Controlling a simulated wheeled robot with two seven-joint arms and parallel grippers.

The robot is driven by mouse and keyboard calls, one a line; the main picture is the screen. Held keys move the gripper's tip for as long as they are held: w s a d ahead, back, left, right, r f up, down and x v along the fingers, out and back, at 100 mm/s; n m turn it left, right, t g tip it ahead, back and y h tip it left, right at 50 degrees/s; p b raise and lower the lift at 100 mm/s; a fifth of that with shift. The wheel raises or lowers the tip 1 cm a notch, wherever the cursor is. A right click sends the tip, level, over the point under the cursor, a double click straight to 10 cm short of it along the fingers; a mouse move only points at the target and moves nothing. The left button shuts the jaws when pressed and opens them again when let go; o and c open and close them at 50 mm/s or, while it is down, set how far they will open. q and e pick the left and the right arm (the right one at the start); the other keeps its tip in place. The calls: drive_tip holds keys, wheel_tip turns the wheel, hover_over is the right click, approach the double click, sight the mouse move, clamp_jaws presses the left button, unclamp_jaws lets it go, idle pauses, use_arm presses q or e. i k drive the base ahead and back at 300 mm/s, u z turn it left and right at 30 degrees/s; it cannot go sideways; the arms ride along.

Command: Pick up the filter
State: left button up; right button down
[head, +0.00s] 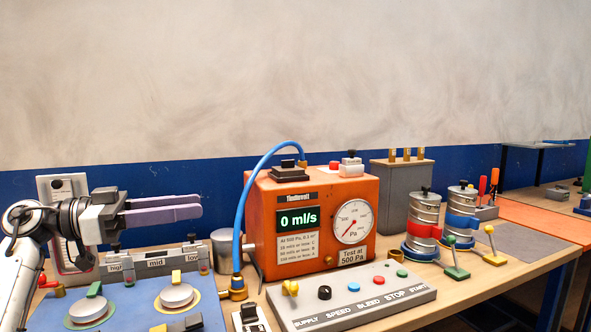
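No part in the head view is labelled as the filter, so I cannot tell which one it is. Two banded metal canisters stand at the right: one with a red band (423,222) and one with a blue band (461,205). Round metal discs, a front one (88,309) and a rear one (176,295), sit on the blue panel at the lower left. My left gripper (202,206) hovers above the rear of that panel, pointing right. Its two fingers show separately with nothing between them, so it looks open. My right gripper is not in view.
An orange flow tester (262,238) with a blue hose (240,225) stands mid-bench. A grey control box (350,300) lies before it. A grey block (402,185) with brass posts stands behind. A metal cup (224,248) and a white gauge board (75,255) are near my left gripper.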

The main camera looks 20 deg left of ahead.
sight(287, 169)
drive_tip(key=i, duration=1.45)
